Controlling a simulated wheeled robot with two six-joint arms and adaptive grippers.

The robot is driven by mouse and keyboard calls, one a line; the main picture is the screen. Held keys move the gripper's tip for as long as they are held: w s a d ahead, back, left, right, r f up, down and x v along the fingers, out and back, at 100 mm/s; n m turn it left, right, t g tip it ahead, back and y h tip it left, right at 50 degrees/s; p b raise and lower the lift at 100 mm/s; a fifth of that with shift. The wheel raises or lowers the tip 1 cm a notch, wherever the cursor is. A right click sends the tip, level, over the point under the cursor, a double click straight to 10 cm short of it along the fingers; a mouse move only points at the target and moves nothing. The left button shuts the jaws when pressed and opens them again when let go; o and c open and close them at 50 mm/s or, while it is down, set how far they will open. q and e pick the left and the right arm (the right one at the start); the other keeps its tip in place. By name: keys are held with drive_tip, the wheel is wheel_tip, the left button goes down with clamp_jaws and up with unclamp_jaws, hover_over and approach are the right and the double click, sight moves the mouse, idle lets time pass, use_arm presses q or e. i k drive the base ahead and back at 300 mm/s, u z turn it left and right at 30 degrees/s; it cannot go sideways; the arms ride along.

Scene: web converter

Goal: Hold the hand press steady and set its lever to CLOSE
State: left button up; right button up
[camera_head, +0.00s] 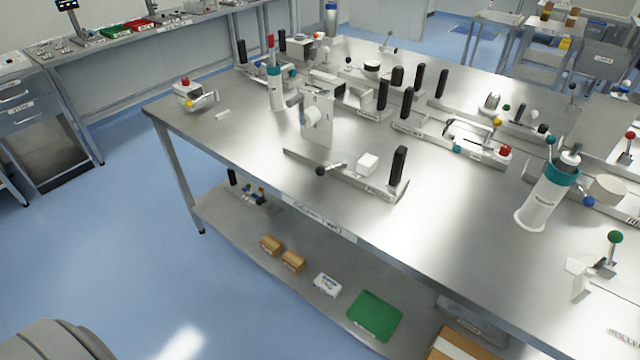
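Neither of my grippers is in view. No label that I can read names the hand press, so I cannot tell which fixture it is. On the near edge of the steel table, a long flat base (340,178) carries a white block (367,163), an upright black handle (398,166) and a short lever with a black ball knob (320,171). Behind it stands an upright white plate fixture (317,118) with a round knob. At the right edge is a lever with a green ball knob (615,237). No CLOSE mark is readable.
The steel table (455,245) has bare room in its front middle. A white cylinder with a teal collar (540,205) stands at right; another (276,90) stands farther back. A fixture with red and yellow knobs (190,95) sits at the left corner. The lower shelf holds a green tray (374,315).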

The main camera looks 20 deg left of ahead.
sight(320, 171)
drive_tip(key=u, duration=0.95)
drive_tip(key=i, duration=0.65)
